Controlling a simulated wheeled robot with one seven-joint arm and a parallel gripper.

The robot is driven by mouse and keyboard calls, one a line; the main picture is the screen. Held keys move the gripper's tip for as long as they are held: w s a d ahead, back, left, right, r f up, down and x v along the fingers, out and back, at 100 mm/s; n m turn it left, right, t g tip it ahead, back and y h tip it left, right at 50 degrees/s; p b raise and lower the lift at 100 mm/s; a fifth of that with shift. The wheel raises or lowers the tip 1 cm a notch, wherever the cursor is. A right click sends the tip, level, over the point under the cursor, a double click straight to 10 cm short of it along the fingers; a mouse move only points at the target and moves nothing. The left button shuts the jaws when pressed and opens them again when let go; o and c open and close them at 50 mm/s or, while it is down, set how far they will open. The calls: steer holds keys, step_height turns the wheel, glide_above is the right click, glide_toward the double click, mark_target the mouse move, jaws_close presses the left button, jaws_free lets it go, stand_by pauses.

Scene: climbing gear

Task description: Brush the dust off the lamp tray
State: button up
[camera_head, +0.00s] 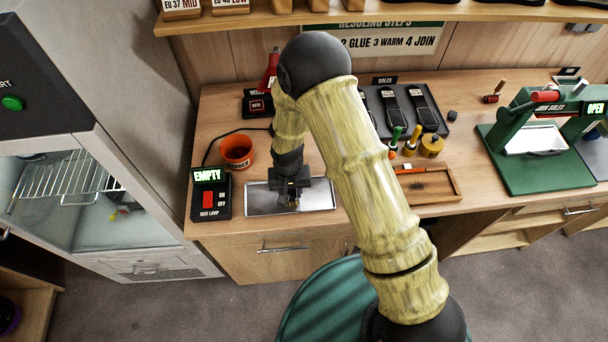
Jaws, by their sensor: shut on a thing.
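The lamp tray (321,199) is a shallow, shiny metal tray near the front edge of the bench, left of centre. My gripper (291,203) points down over the tray's middle, at or just above its surface. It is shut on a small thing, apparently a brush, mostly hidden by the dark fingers. I cannot tell whether its tip touches the tray. Dust is hard to make out at this size; the tray shows grey streaks and reflections. My arm covers part of the view behind the tray.
A heat lamp switch box (210,196) reading EMPTY stands left of the tray. An orange pot (237,152) is behind it. A wooden box (429,186) lies to the right, with handled tools behind. A green press (535,150) stands far right.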

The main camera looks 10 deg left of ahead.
mark_target(304, 198)
steer(key=shift+s+d, duration=0.1)
steer(key=shift+s, duration=0.05)
steer(key=shift+w+d, duration=0.2)
steer(key=shift+d, duration=0.7)
steer(key=shift+w+d, duration=0.2)
steer(key=shift+d, duration=0.65)
steer(key=shift+w+d+r, duration=0.15)
steer(key=shift+d+r, duration=0.05)
steer(key=shift+r, duration=0.05)
steer(key=shift+w+r+p, duration=0.2)
steer(key=shift+r+p, duration=0.25)
steer(key=shift+r, duration=0.45)
steer(key=shift+s+a+r+p, duration=0.1)
steer(key=shift+s+r+p, duration=0.1)
steer(key=shift+r+p, duration=0.3)
steer(key=shift+s+a+r+p, duration=0.15)
steer(key=shift+r+p, duration=0.1)
steer(key=shift+r, duration=0.45)
steer(key=shift+w+d+r+p, duration=0.15)
steer(key=shift+d+r+p, duration=0.1)
steer(key=shift+r+p, duration=0.95)
steer(key=shift+r, duration=0.6)
